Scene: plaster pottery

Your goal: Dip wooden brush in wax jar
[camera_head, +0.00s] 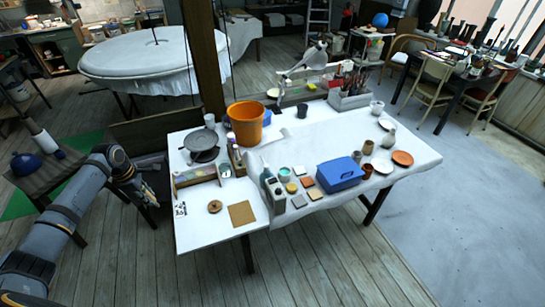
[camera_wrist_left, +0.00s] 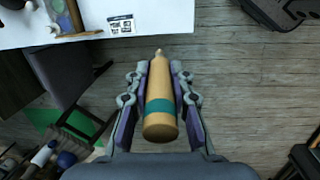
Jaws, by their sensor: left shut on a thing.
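My left gripper (camera_head: 146,200) is off the left side of the white work table, over the wooden floor. In the left wrist view my left gripper (camera_wrist_left: 160,72) is shut on the wooden brush (camera_wrist_left: 159,90), a tan cylinder with a teal band and a small pale tip, pointing away from the wrist. I cannot make out its bristles. I cannot tell which vessel is the wax jar; a small jar (camera_head: 225,170) stands by the wooden rack and a round teal-topped pot (camera_head: 285,174) stands further right. My right gripper is not in view.
The white table (camera_head: 200,235) holds a wooden rack (camera_head: 194,178), a dark pan (camera_head: 202,142), an orange bucket (camera_head: 246,122), a blue box (camera_head: 340,174) and a cork mat (camera_head: 242,214). A dark stool (camera_head: 50,172) stands at the left. The table's front-left corner is mostly clear.

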